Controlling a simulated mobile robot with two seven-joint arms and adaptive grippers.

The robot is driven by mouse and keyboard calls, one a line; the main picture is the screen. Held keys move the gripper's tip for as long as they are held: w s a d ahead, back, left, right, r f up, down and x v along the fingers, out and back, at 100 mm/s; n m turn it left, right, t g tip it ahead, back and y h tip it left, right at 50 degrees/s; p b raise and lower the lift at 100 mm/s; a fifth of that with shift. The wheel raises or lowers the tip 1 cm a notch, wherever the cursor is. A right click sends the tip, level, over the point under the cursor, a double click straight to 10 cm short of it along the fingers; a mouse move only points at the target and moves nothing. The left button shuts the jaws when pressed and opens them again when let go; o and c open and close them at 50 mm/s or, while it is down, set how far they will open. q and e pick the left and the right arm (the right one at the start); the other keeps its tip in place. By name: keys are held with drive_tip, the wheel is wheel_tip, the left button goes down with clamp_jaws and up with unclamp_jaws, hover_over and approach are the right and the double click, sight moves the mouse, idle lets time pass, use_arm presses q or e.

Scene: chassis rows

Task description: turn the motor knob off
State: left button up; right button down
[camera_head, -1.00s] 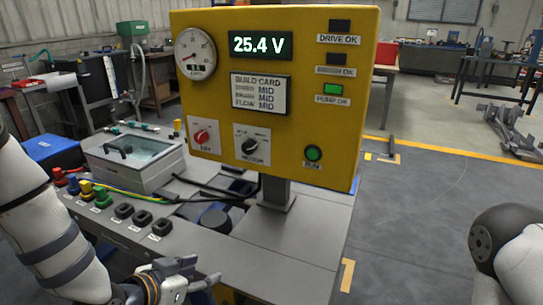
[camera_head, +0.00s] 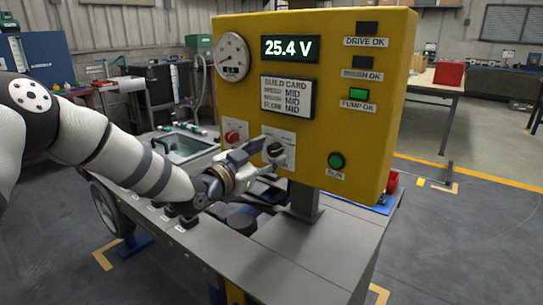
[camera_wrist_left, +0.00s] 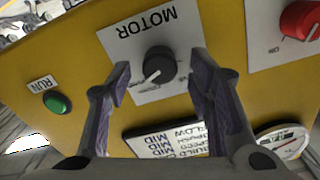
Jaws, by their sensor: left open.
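The black motor knob (camera_wrist_left: 158,65) sits on a white plate labelled MOTOR on the yellow panel (camera_head: 365,130). In the left wrist view, upside down, its light pointer is turned toward the lower left. My left gripper (camera_wrist_left: 160,88) is open, with one finger on each side of the knob and visible gaps between. In the head view the left gripper (camera_head: 268,158) is in front of the motor plate and partly covers it; the knob (camera_head: 274,150) shows just past the fingers. I cannot tell whether the fingertips touch the panel. My right gripper is not in view.
A red knob (camera_wrist_left: 300,20) is beside the motor plate. A green RUN button (camera_head: 336,160) is on its other side. The gauge (camera_head: 232,56), 25.4 V display (camera_head: 290,48) and build card (camera_head: 287,96) are above. The grey bench (camera_head: 300,250) is below.

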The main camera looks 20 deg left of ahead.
use_arm(q)
drive_tip(key=shift+w+d, duration=0.25)
drive_tip(key=shift+w, duration=0.45)
drive_tip(key=shift+r, duration=0.1)
clamp_jaws()
